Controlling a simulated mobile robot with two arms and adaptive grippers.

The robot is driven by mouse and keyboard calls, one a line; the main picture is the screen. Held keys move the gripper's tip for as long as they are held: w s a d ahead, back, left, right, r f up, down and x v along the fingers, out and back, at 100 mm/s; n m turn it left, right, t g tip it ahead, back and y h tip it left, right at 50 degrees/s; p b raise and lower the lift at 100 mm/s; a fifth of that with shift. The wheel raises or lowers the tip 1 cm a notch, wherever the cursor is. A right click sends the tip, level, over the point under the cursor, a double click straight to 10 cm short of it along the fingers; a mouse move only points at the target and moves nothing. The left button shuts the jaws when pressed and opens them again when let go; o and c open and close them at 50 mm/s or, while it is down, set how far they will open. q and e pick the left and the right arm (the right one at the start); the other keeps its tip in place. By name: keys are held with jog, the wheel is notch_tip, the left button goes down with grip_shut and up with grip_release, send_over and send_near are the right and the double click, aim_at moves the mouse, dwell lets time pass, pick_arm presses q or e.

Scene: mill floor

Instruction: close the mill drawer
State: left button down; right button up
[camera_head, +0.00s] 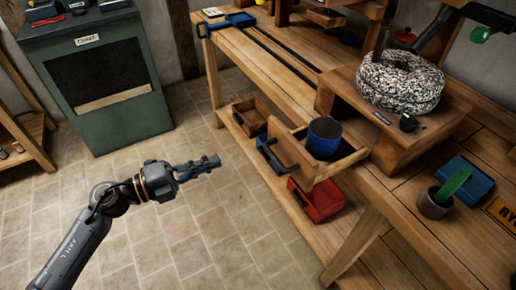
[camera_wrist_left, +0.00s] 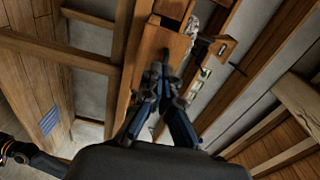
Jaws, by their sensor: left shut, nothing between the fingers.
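The mill is a wooden box (camera_head: 343,103) on the bench, with a speckled round stone (camera_head: 400,82) on top. Its wooden drawer (camera_head: 338,163) is pulled out and juts past the bench edge toward the left. A blue cup (camera_head: 324,137) stands in the drawer. My left gripper (camera_head: 212,163) is shut and empty, over the floor to the left of the drawer front and apart from it. In the left wrist view its fingers (camera_wrist_left: 161,72) are together, pointing toward wooden parts I cannot clearly identify. My right gripper is not in view.
Below the drawer, a lower shelf holds a red bin (camera_head: 318,201), a blue bin (camera_head: 274,160) and a wooden box (camera_head: 249,117). A green cabinet (camera_head: 98,80) stands at the back left. A grey cup (camera_head: 434,204) is on the bench. The tiled floor (camera_head: 200,225) around my gripper is clear.

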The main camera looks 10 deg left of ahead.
pick_arm(q)
send_near(269, 138)
jog(key=shift+t, duration=0.3)
jog(key=p+x, duration=0.1)
jog(key=x, duration=0.4)
jog(key=shift+d, duration=0.35)
jog(key=shift+w+d, duration=0.4)
jog(key=shift+d, duration=0.1)
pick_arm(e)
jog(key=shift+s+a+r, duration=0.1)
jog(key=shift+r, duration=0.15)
